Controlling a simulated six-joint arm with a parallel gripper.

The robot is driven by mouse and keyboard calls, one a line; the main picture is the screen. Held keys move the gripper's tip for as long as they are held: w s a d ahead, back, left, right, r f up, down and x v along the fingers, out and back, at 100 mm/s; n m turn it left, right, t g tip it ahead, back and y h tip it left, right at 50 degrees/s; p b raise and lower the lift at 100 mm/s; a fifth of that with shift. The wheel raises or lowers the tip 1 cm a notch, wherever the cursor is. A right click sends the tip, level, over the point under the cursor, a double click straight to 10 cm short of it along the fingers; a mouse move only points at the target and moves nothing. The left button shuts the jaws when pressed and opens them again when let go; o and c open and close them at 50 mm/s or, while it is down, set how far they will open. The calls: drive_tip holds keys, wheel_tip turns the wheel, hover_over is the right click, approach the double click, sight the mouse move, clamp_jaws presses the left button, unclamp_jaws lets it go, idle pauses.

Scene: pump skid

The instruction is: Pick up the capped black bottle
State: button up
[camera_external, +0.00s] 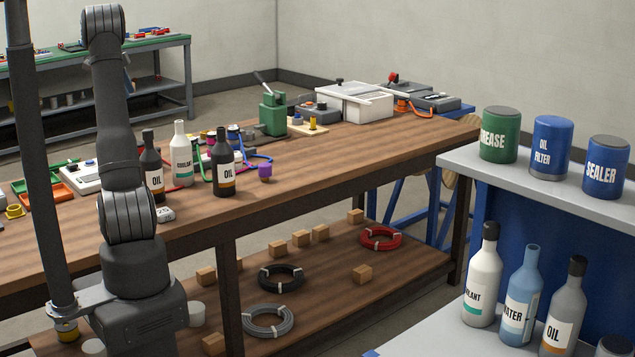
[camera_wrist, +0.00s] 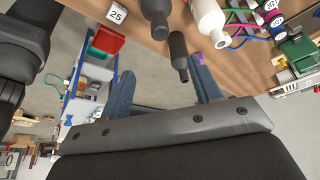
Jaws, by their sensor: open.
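Two black bottles labelled OIL stand upright on the wooden bench in the external view, one at left (camera_external: 151,170) and one nearer the middle (camera_external: 223,168). Both have dark tops; I cannot tell surely which is capped. In the wrist view, a black bottle (camera_wrist: 178,52) shows between the fingertips in the picture, with a dark grey bottle (camera_wrist: 155,14) and a white bottle (camera_wrist: 207,18) above it. My gripper (camera_wrist: 165,70) is open, and no bottle is visibly held. Its distance to the bottles is unclear. The gripper does not show in the external view.
A white COOLANT bottle (camera_external: 181,160) stands between the two black ones. A small white block (camera_external: 165,214) lies near the bench's front edge. Hoses, a green device (camera_external: 272,115) and a purple cap (camera_external: 265,171) lie to the right.

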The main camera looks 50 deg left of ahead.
sight(147, 130)
drive_tip(key=x, duration=1.7)
drive_tip(key=shift+a+f, duration=0.15)
clamp_jaws()
